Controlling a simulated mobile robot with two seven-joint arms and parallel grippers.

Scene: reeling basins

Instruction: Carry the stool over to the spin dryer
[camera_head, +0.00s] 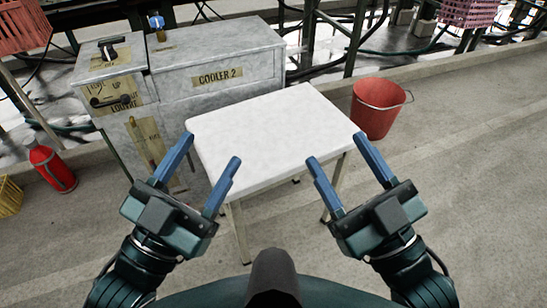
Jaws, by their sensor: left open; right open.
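The stool (275,130) has a square white top on pale legs and stands upright on the floor in front of me. My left gripper (211,150) is open, its fingers spread at the stool's left front corner in the picture. My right gripper (335,150) is open, its fingers spread around the right front corner in the picture. I cannot tell the height of the fingers against the top, or whether they touch it. Nothing is held. No spin dryer can be made out in view.
A grey metal cabinet labelled COOLER 2 (235,78) stands right behind the stool. A red bucket (377,112) stands to its right. A red bottle (50,165) and a yellow crate (9,197) are at the left. The floor at the right is clear.

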